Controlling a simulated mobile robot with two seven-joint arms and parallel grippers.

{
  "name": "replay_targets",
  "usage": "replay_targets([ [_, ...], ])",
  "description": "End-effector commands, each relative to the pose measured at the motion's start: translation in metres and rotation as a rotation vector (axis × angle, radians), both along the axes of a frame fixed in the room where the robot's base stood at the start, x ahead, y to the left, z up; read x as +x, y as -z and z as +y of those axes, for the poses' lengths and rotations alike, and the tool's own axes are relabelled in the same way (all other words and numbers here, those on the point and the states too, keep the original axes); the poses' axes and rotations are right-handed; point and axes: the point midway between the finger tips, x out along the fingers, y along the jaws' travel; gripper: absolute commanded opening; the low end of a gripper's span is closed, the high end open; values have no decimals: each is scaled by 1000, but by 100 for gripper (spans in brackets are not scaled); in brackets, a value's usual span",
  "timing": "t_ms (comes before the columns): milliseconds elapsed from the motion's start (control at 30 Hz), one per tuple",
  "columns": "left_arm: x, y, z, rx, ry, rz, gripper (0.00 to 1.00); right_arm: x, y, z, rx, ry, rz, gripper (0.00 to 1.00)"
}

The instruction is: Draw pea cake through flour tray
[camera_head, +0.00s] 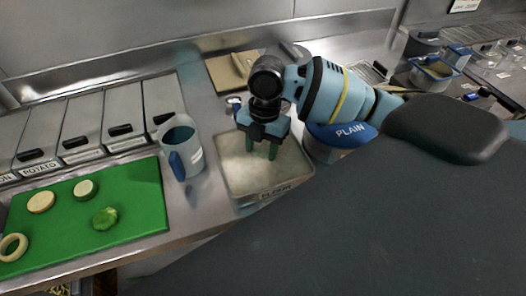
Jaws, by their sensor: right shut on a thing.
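The flour tray (235,178) is a square pan of pale flour on the steel counter, with a label on its front edge. My right gripper (261,152) points down over the tray, its fingers at or just above the flour. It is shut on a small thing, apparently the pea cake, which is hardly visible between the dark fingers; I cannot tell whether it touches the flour. My left gripper is not in view.
A jug with a blue handle (178,150) stands left of the tray. Labelled bins (85,125) line the back.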

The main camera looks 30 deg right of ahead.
Motion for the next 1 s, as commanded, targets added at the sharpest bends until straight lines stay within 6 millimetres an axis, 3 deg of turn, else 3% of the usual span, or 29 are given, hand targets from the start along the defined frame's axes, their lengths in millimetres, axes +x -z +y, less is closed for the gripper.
replay_targets([
  [600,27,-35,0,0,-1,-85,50,0,-44,0,0,0,-7,32],
  [1000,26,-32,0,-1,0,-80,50,0,-65,0,1,-2,-1,32],
])
